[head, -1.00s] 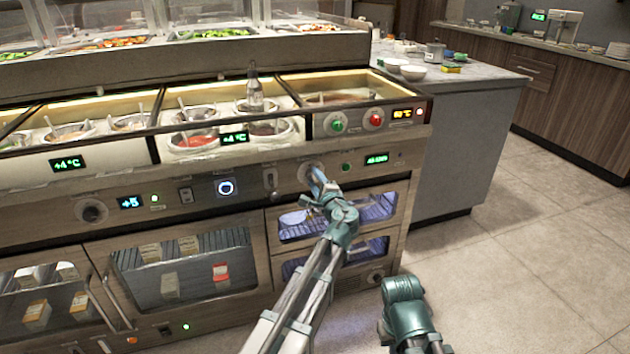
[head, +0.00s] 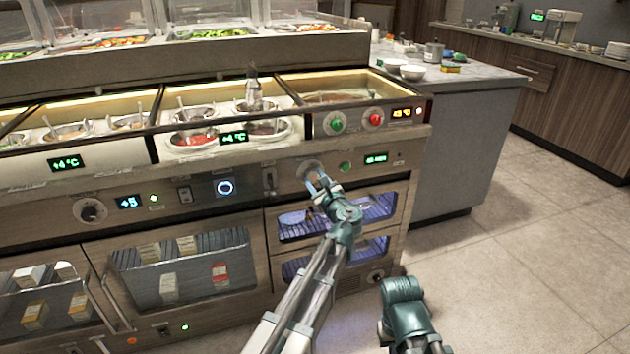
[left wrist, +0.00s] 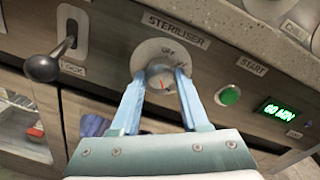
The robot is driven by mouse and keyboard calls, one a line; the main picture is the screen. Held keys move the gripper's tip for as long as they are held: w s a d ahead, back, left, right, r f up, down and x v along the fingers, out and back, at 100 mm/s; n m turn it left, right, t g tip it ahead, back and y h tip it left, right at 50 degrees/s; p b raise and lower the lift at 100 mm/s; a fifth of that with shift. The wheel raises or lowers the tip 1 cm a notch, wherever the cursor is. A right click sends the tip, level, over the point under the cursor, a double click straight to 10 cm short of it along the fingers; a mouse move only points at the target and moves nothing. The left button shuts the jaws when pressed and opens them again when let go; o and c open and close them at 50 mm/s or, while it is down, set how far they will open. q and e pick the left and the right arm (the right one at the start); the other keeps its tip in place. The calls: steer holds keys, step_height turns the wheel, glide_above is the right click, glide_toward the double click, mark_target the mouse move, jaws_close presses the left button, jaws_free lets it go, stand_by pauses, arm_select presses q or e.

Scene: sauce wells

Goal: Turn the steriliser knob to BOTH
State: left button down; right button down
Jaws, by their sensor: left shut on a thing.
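The steriliser knob (left wrist: 161,76) is a round grey knob on a pale dial (left wrist: 150,52) under the STERILISER label, in the left wrist view. A short red mark shows on its face. In the head view the left gripper (head: 316,182) reaches the dial (head: 309,170) from below. The right gripper's fingers are not visible.
A green START button (left wrist: 230,95) and a 60 MIN display (left wrist: 278,110) are right of the knob. A black LOCK lever (left wrist: 44,66) is to its left. Two violet-lit drawers (head: 335,214) are below. My right arm's teal joint (head: 403,302) is lower right, over open floor.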

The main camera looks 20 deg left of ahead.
arm_select(q)
steer(key=shift+m, duration=0.6)
steer(key=shift+c, duration=2)
jaws_free()
